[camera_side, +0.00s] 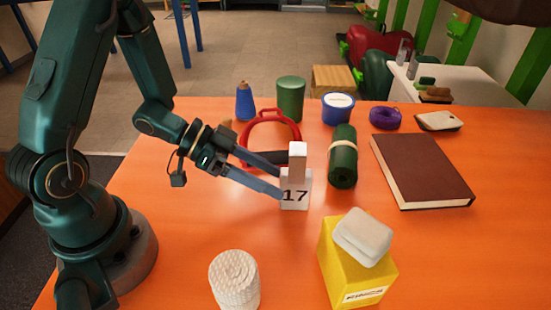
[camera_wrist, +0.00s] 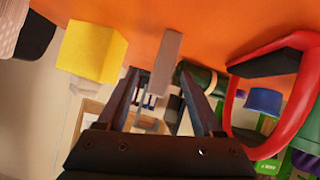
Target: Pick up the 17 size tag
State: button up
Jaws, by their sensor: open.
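The 17 size tag (camera_side: 295,197) is a pale block with a dark "17" on its front and a narrow upright post on top. It stands upright on the orange table. My gripper (camera_side: 281,177) is open and reaches it from the left, with one fingertip near the post's far side and the other by the block's near left edge. In the wrist view the tag's greyish post (camera_wrist: 167,62) shows between the two spread fingertips (camera_wrist: 159,75). I cannot tell whether a finger touches it.
A dark green roll with a pale band (camera_side: 342,170) is right of the tag. A yellow box (camera_side: 345,272) bearing a pale block (camera_side: 363,237) and a white coil (camera_side: 234,278) stand in front. A brown book (camera_side: 422,170) lies at right.

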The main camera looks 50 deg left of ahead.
aim_at(295, 189)
jog(key=shift+w+d+f+m, duration=0.1)
jog(key=shift+d+f+m, duration=0.1)
jog(key=shift+f+m, duration=0.55)
jog(key=shift+a+r+m+t+h, duration=0.15)
jog(key=shift+r+m+t+h, duration=0.15)
jog(key=shift+t, duration=0.4)
jog(key=shift+x, duration=2.55)
grip_shut()
